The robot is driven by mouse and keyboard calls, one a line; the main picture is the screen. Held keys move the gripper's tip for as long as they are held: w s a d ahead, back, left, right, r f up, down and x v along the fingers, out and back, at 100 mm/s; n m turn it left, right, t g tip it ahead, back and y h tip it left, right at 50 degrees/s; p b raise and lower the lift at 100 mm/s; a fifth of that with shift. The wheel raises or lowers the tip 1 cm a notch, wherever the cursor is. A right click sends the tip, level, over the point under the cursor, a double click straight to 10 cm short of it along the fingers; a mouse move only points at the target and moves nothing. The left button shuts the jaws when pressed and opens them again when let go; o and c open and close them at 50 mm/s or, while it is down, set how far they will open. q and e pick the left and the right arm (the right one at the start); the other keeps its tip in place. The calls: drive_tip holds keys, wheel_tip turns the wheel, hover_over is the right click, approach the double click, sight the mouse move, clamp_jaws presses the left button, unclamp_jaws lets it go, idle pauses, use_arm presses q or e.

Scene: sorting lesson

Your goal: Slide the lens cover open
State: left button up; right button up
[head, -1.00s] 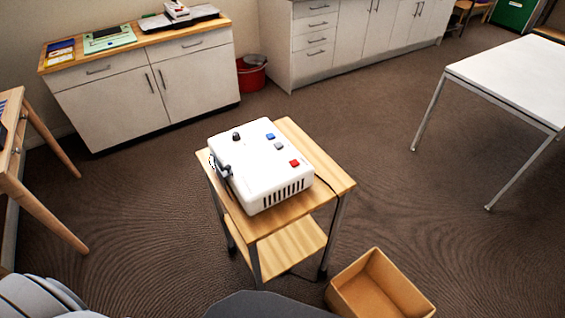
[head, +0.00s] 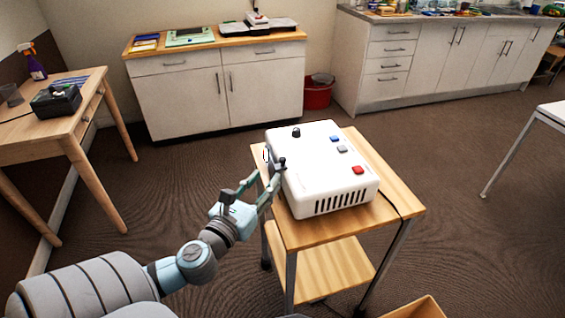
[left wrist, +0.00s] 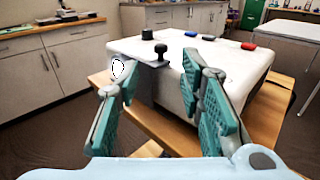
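A white box-shaped device (head: 318,185) stands on a small wooden cart. A dark knobbed piece (head: 282,163) sits at its left edge, probably the lens cover's handle; it also shows in the left wrist view (left wrist: 160,52). A small white oval with a dark outline (left wrist: 118,66) lies left of it, partly behind a finger; I cannot tell whether it is the lens. My left gripper (head: 267,176) is open and empty beside the device's left side. In the left wrist view its teal fingers (left wrist: 158,64) are spread below the knobbed piece. My right gripper is not in view.
The wooden cart top (head: 400,200) has a bare strip at right. The device's top carries a black knob (head: 296,132) and blue, grey and red buttons. A wooden desk (head: 85,115) stands left, cabinets (head: 220,95) behind. A cardboard box (head: 418,308) is on the floor.

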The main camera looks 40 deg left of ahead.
sight(281, 161)
use_arm(q)
drive_tip(key=w, duration=0.3)
drive_tip(key=w+a, duration=0.1)
drive_tip(key=w, duration=0.5)
drive_tip(key=shift+w+a, duration=0.35)
drive_tip(key=shift+w, duration=0.05)
drive_tip(key=shift+c, duration=0.5)
clamp_jaws()
